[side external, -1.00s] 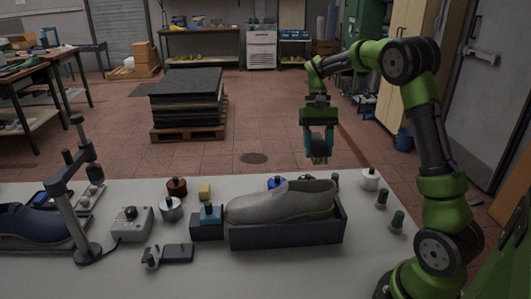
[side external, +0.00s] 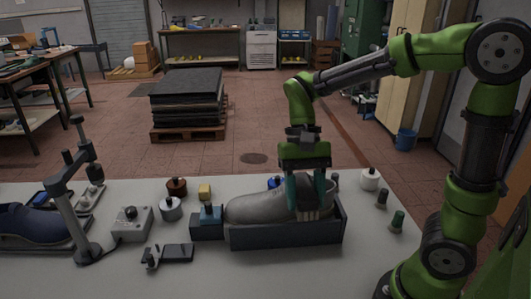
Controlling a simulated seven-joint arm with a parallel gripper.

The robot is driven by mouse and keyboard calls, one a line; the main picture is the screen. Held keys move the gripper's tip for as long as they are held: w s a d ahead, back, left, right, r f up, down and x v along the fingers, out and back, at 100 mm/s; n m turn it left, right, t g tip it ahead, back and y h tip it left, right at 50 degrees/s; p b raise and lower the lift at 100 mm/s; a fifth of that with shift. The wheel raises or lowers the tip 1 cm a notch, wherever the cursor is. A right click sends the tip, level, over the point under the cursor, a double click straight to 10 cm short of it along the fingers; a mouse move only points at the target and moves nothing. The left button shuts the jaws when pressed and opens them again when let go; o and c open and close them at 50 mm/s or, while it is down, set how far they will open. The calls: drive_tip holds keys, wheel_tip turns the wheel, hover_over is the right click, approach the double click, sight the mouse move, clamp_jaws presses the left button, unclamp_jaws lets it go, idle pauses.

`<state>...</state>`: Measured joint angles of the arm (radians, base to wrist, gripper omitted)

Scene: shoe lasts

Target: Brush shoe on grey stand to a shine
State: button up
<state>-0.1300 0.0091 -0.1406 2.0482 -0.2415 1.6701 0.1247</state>
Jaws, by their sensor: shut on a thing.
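A light grey shoe (side external: 258,207) lies in a dark grey stand (side external: 285,236) on the table, its toe to the left. My gripper (side external: 309,193) points down over the shoe's right, heel-side part. It is shut on a small brush (side external: 309,212), whose pale bristles show below and between the teal fingers. The brush appears to be at the shoe's upper surface, but I cannot tell whether the bristles touch. The fingers hide part of the shoe's opening.
Left of the stand are a blue-topped block (side external: 208,217), a grey control box (side external: 132,222), small jars (side external: 171,208) and a clamp post (side external: 66,205) by a dark blue shoe (side external: 38,226). A white jar (side external: 370,179) and dark green-topped pegs (side external: 397,220) stand right. The front table is mostly clear.

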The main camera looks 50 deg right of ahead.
drive_tip(key=shift+f+m, duration=0.3)
drive_tip(key=shift+f, duration=0.2)
drive_tip(key=s+d+f, duration=0.5)
drive_tip(key=f, duration=0.1)
drive_tip(key=shift+s+d+f, duration=0.2)
drive_tip(key=shift+s+d, duration=0.1)
drive_tip(key=shift+d, duration=0.05)
drive_tip(key=shift+w+d, duration=0.8)
idle(0.8)
drive_tip(key=shift+w+a, duration=2.75)
drive_tip(key=shift+a, duration=0.15)
drive_tip(key=s+d, duration=0.5)
drive_tip(key=shift+s+d, duration=0.3)
drive_tip(key=shift+d, duration=0.05)
